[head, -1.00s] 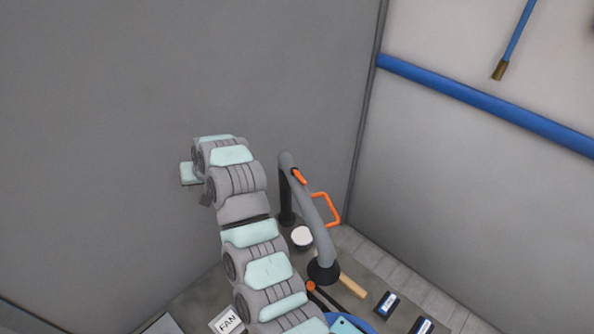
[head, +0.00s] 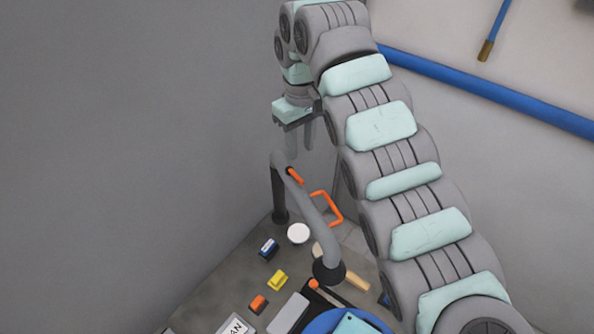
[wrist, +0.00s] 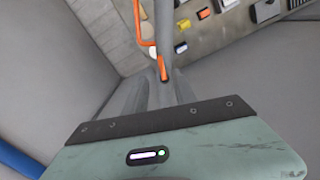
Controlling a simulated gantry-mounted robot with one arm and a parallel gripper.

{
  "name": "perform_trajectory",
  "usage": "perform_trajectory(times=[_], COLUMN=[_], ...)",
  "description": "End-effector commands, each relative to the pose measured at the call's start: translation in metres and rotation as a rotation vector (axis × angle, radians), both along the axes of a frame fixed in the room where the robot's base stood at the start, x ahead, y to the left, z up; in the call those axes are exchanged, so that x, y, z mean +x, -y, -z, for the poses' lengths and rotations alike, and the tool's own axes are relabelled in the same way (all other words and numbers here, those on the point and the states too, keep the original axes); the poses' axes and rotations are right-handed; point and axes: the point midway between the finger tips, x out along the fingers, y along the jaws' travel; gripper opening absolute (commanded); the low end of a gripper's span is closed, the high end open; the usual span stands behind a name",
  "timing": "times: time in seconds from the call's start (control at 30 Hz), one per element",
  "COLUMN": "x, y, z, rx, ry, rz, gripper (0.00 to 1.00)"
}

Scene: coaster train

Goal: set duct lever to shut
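A grey duct pipe (head: 312,212) arches up from the bench, with dark collars at its ends. A short orange lever (head: 295,176) lies along the pipe near its upper bend. An orange loop handle (head: 333,208) sticks out beside the pipe. My gripper (head: 301,150) hangs with its fingers pointing down, just above the upper bend, apart from the lever as far as I can tell. In the wrist view the fingers (wrist: 160,88) look spread and empty, with the orange lever (wrist: 163,67) just beyond their tips. The loop handle (wrist: 136,25) is left of it.
The bench (head: 222,290) holds a white round thing (head: 298,233), a yellow block (head: 277,280), a blue block (head: 269,249), an orange-topped block (head: 258,304) and a blue round thing (head: 325,323). Grey walls stand close behind. A blue pipe (head: 480,90) runs along the right wall.

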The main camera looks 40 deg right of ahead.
Motion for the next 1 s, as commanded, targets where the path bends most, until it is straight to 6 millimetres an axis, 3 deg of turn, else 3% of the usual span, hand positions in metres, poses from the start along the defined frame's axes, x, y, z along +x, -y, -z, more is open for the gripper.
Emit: perform_trajectory(times=[0.7,1.0], x=[0.000,0.001], y=[-0.001,-0.001], z=[0.094,0.102], rx=[0.003,0.001], ry=[-0.001,0.004], rz=[0.004,0.002], gripper=[0.33,0.33])
